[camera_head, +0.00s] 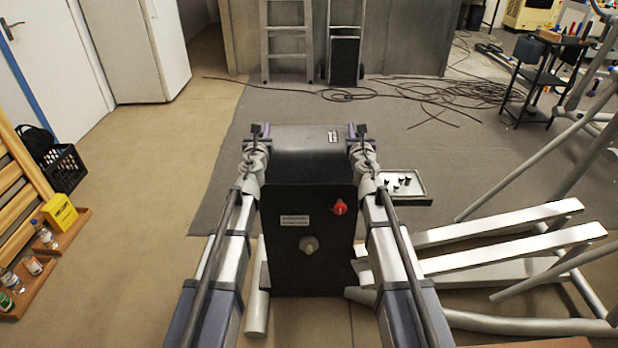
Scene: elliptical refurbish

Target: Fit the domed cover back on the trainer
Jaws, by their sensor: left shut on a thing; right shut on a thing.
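The dark domed cover (308,143) is at the middle of the head view, with a small label near its far right edge. My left gripper (258,138) is shut on its left side and my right gripper (358,138) is shut on its right side. The trainer's black housing (308,268) stands directly below and in front of it, with a red knob (340,207), a pale label and a light round hub (309,244). The cover's near edge lines up with the housing's top edge; I cannot tell whether they touch. The fingertips are small and partly hidden by my wrists.
A tray (418,200) with several small dark parts is right of the housing. The trainer's pale pedal arms (490,232) and frame tubes fill the right side. A wooden rack and a yellow box (60,212) are at left. Cables (430,92) lie on the mat behind.

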